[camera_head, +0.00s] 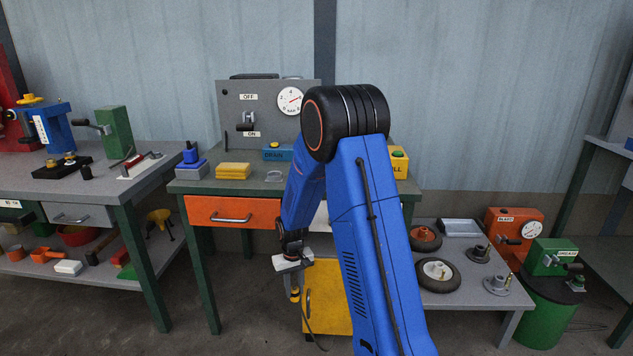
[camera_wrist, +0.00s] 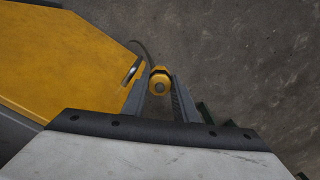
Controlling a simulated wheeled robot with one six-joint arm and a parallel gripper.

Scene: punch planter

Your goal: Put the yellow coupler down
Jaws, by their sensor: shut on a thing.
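My gripper (camera_head: 294,284) hangs low in front of the middle workbench, pointing down beside the yellow cabinet. It is shut on the yellow coupler (camera_wrist: 160,83), which sits between the two fingertips in the wrist view. In the head view the coupler (camera_head: 295,294) is small and partly hidden by the fingers. A thin dark hose (camera_wrist: 147,52) shows by the coupler. Below the coupler is bare floor, and it is held in the air.
The yellow cabinet (camera_head: 330,305) stands right of the gripper and fills the upper left of the wrist view (camera_wrist: 60,60). The workbench (camera_head: 290,185) with an orange drawer (camera_head: 232,211) is above. A low bench with wheels (camera_head: 437,274) is at right. Open floor lies left.

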